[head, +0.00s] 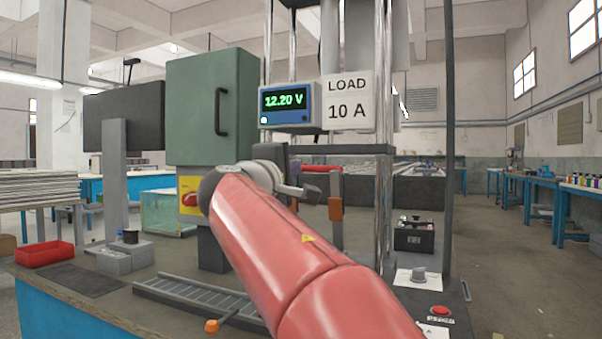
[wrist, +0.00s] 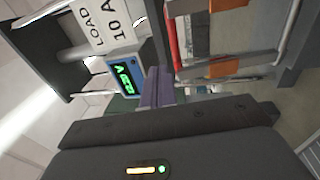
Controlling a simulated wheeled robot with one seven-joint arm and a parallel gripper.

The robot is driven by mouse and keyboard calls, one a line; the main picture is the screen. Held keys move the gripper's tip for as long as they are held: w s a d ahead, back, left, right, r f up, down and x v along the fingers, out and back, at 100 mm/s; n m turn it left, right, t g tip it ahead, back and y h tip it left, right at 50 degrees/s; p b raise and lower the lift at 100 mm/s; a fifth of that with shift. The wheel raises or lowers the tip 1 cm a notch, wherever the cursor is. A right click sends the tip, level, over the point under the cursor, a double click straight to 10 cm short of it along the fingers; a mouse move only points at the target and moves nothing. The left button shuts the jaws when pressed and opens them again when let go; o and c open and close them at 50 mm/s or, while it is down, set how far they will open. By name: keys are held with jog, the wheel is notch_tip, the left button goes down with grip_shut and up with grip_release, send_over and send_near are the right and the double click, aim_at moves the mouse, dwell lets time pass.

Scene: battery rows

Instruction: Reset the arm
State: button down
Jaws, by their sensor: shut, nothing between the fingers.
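My red arm reaches up and left across the head view, then bends right at the wrist. My gripper (head: 302,190) is partly hidden by my own arm there, in front of the test stand and below the meter. In the wrist view my gripper (wrist: 157,88) shows its fingers together, with nothing held. The blue meter (head: 286,104) reads 12.20 V; it also shows, turned sideways, in the wrist view (wrist: 122,76). The sign beside it (head: 347,102) says LOAD 10 A.
An orange-handled part (head: 335,208) hangs close to the right of my gripper. A dark battery (head: 414,236) stands at the right. A green cabinet (head: 205,110), a red tray (head: 44,253) and a slotted rail (head: 190,296) are to the left. A red button (head: 438,311) is at front right.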

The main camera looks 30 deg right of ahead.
jog(key=s+a+f+m+g+y+p, duration=0.1)
jog(key=s+a+f+y, duration=0.3)
jog(key=s+f, duration=0.4)
jog(key=s+a+f+m+g+y+p, duration=0.1)
jog(key=s+a+f+m+g+y, duration=0.2)
jog(key=s+f, duration=0.6)
jog(key=s+a+f+m+g+y+p, duration=0.1)
jog(key=s+a+f+y, duration=0.6)
jog(key=f, duration=1.5)
jog(key=s+m+g+y, duration=0.1)
jog(key=m, duration=0.1)
jog(key=shift+s+a+f+m+g, duration=0.15)
jog(key=shift+a+f+m+g, duration=0.1)
jog(key=shift+f+m+g, duration=0.15)
jog(key=shift+r, duration=0.1)
